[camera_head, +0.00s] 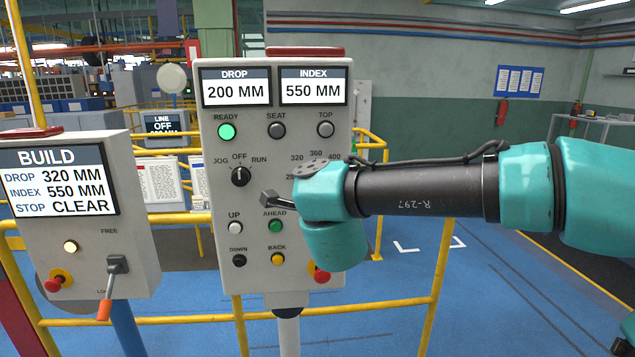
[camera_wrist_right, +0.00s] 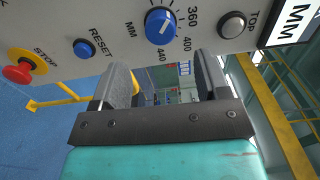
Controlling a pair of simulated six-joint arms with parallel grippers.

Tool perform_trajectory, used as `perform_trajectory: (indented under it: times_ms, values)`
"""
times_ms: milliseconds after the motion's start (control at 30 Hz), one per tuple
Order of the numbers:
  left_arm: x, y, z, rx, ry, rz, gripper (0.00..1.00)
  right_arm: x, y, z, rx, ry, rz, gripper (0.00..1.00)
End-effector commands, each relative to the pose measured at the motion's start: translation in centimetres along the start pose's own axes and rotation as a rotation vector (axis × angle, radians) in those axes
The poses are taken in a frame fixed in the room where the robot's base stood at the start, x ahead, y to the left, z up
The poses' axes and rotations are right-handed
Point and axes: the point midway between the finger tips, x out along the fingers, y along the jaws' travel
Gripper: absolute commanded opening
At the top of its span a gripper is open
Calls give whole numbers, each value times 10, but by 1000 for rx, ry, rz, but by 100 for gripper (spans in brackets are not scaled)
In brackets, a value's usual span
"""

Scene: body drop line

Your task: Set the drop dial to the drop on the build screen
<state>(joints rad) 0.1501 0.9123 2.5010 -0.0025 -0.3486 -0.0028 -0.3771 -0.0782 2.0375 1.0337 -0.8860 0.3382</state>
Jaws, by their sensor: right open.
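The build screen (camera_head: 58,182) at the left of the head view reads DROP 320 MM, INDEX 550 MM, STOP CLEAR. On the control panel (camera_head: 212,290) the drop display (camera_head: 235,88) reads 200 MM. The blue drop dial (camera_wrist_right: 161,25) shows in the right wrist view, with 360, 400 and 440 printed beside it; I cannot tell its exact setting. In the head view my right gripper and wrist hide it. My right gripper (camera_head: 270,198) is open and empty in front of the panel; in the wrist view its fingers (camera_wrist_right: 163,82) are apart, below the dial. My left gripper is out of view.
The index display (camera_head: 313,87) reads 550 MM and the ready lamp (camera_head: 226,132) glows green. The mode switch (camera_head: 240,176) is above the up button (camera_head: 235,227). The reset button (camera_wrist_right: 84,49) and red stop button (camera_wrist_right: 20,71) are near the dial. Yellow rails (camera_head: 395,307) stand around the panel.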

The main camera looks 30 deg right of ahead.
Motion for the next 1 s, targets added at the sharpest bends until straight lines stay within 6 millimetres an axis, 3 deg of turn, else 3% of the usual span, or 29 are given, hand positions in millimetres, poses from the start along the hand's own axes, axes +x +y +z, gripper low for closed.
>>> perform_trajectory:
  times_ms: [300, 500, 1000]
  values:
    - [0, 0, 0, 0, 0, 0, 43, -61, -1, 0, 2, -4, -2, 69]
    - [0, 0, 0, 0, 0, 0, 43, -85, 0, 0, 2, -2, -1, 69]
    - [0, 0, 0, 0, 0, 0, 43, -92, 0, 0, 0, 0, 1, 69]
